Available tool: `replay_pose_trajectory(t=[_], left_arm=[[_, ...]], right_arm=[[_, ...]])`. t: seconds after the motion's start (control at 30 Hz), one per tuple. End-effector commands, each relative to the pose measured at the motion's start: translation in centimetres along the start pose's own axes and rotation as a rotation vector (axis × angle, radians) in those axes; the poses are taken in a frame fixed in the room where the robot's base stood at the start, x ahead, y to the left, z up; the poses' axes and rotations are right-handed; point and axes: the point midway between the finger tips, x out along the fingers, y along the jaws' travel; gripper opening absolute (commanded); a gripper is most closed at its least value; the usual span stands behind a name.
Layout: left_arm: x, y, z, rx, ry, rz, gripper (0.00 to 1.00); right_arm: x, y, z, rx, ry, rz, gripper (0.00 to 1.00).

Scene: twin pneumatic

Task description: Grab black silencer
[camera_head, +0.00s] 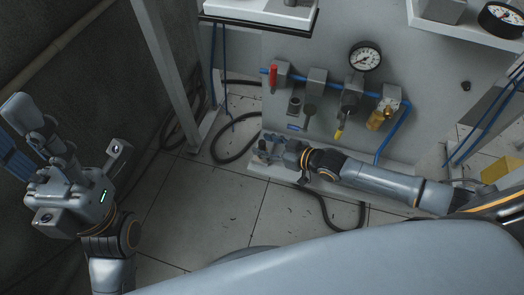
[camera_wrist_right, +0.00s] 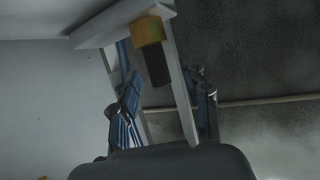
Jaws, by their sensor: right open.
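In the right wrist view, a short black cylinder (camera_wrist_right: 157,67), which looks like the black silencer, hangs under a yellow-brass fitting (camera_wrist_right: 148,32) on a light grey frame. It lies beyond my open right gripper (camera_wrist_right: 167,98), between the lines of its fingers and apart from them. In the head view, my right gripper (camera_head: 268,149) reaches left, low in front of the grey panel. A dark part (camera_head: 309,112) hangs on that panel; I cannot tell whether it is the silencer. My left gripper (camera_head: 18,130) is at the far left, its jaw state unclear.
The grey panel (camera_head: 430,130) carries a gauge (camera_head: 365,57), a red-handled valve (camera_head: 273,75), a brass fitting (camera_head: 381,117) and blue tubing (camera_head: 395,135). A black hose (camera_head: 235,153) runs along the tiled floor. A metal post (camera_head: 158,60) stands left of the panel.

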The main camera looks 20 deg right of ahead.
Motion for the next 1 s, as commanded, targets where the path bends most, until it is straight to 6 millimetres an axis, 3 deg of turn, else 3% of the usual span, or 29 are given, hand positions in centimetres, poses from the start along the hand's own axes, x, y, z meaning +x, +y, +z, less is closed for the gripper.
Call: replay_pose_trajectory(t=[0.13, 0.4, 0.63, 1.0], left_arm=[[0.18, 0.02, 0.18, 0.003, 0.024, 0.009, 0.4], [0.43, 0.03, 0.21, 0.003, 0.024, 0.011, 0.4], [0.43, 0.03, 0.2, 0.003, 0.024, 0.011, 0.4], [0.35, 0.01, 0.23, 0.003, 0.018, 0.009, 0.4]], right_arm=[[1.64, 0.04, 0.02, 0.0, 0.003, 0.0, 0.47], [1.72, 0.01, -0.11, 0.0, 0.001, 0.0, 0.45], [1.71, 0.02, -0.11, 0.0, 0.001, 0.0, 0.0], [1.6, 0.03, -0.34, -0.001, 0.001, 0.0, 0.0]])
